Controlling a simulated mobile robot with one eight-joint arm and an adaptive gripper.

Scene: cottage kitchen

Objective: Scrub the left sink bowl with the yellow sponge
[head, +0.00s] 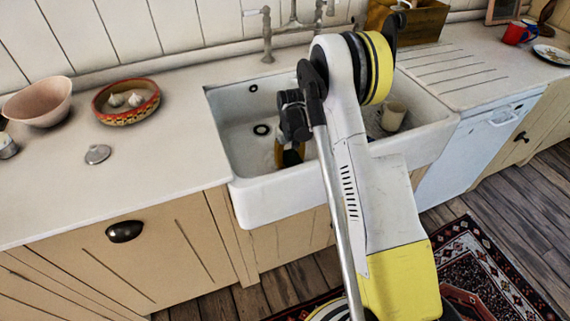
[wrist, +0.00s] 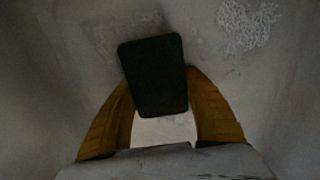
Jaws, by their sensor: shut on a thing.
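The white sink's left bowl (head: 235,140) has a dark drain and an overflow hole in view. My gripper (head: 289,155) reaches down into this bowl; my arm covers part of the sink. In the wrist view, the two yellow-brown fingers of my gripper (wrist: 158,82) are shut on a block, the sponge (wrist: 155,76), which shows only a dark green, almost black face. A pale speckled patch (wrist: 247,25) lies on the bowl surface at the upper right. I cannot tell whether the sponge touches the bowl.
A mug (head: 393,116) stands in the sink's right part. A tap (head: 267,35) rises behind the sink. On the left counter are a pink bowl (head: 38,102), a patterned dish (head: 126,101) with white items, and a small lid-like disc (head: 97,154). A wooden box (head: 425,22) stands behind right.

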